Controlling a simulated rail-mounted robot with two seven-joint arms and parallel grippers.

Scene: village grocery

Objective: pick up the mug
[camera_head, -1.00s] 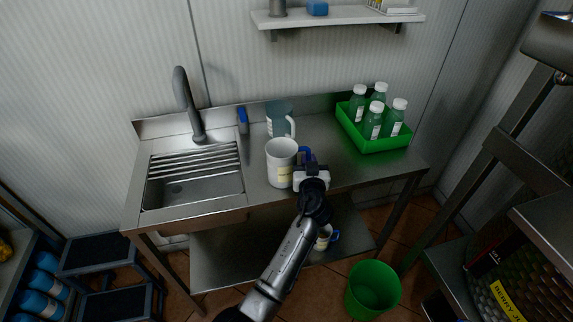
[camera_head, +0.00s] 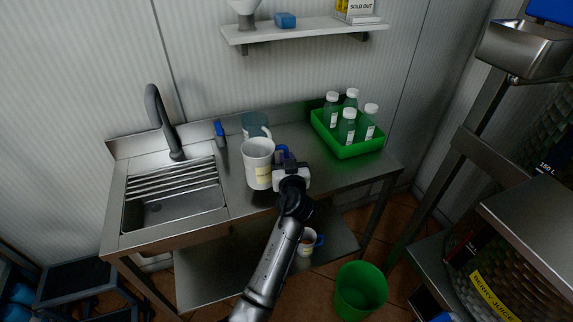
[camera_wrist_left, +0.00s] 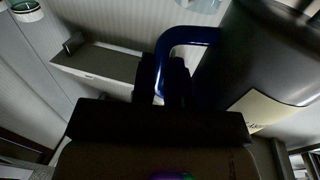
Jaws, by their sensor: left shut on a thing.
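The white mug (camera_head: 258,165) with a pale yellow label and a blue handle (camera_head: 283,152) is upright at the steel counter, right of the sink. My left gripper (camera_head: 290,172) is shut on its handle, to the right of the mug body. In the left wrist view the blue handle (camera_wrist_left: 185,45) passes between my fingers, and the shaded mug body (camera_wrist_left: 265,60) fills the upper right. I cannot tell whether its base touches the counter. My right gripper is not in view.
A teal mug (camera_head: 255,124) stands just behind. A green tray (camera_head: 350,150) with several bottles is at the right. A sink (camera_head: 172,198) and tap (camera_head: 160,120) are left. Another mug (camera_head: 305,245) is on the lower shelf. A green bin (camera_head: 360,291) stands below.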

